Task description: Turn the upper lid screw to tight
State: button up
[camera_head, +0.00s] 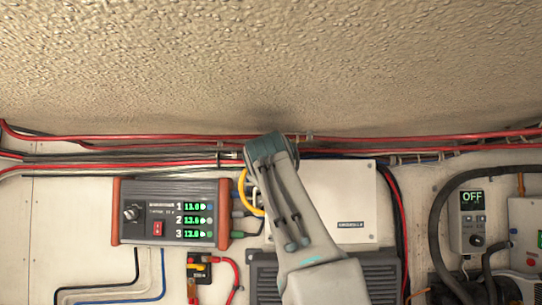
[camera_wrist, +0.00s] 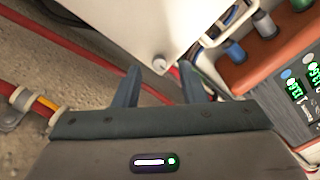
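The white box (camera_head: 345,185) with its lid is mounted on the wall, partly hidden behind my arm in the head view. In the wrist view the corner of the white box (camera_wrist: 135,22) shows at the top, with a small round pale screw (camera_wrist: 159,64) near that corner. My gripper (camera_wrist: 160,78) is open and empty. Its two dark fingers stand apart, with the screw seen between and just beyond their tips; contact does not show. In the head view my arm hides the fingers and this screw. The screw's turn position is too small to read.
A control panel (camera_head: 172,212) with green readouts is left of the box, with a yellow cable (camera_head: 245,190) between. Red and black cables (camera_head: 100,140) run along the wall above. A unit reading OFF (camera_head: 472,215) and thick black hoses (camera_head: 436,225) are at right.

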jog(key=shift+w+d, duration=0.1)
jog(key=shift+w, duration=0.75)
grip_shut()
